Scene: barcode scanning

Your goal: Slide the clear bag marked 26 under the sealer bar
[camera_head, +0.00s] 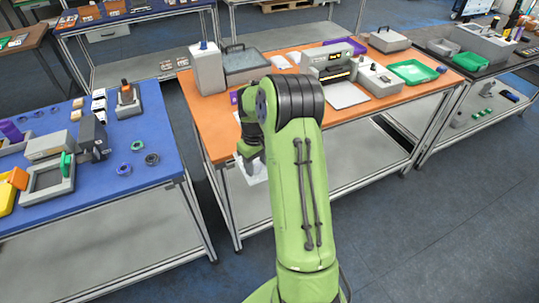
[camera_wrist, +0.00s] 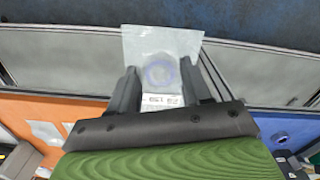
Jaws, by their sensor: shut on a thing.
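My gripper (camera_wrist: 159,78) is shut on a clear bag (camera_wrist: 140,42) in the wrist view. The bag holds a pale bluish ring and a white label with small print; I cannot read a 26 on it. In the head view my gripper (camera_head: 249,150) is partly hidden by my green arm, and a bit of the pale bag (camera_head: 255,171) shows below it, off the front edge of the orange table.
A blue table (camera_head: 150,155) stands left across a narrow gap.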

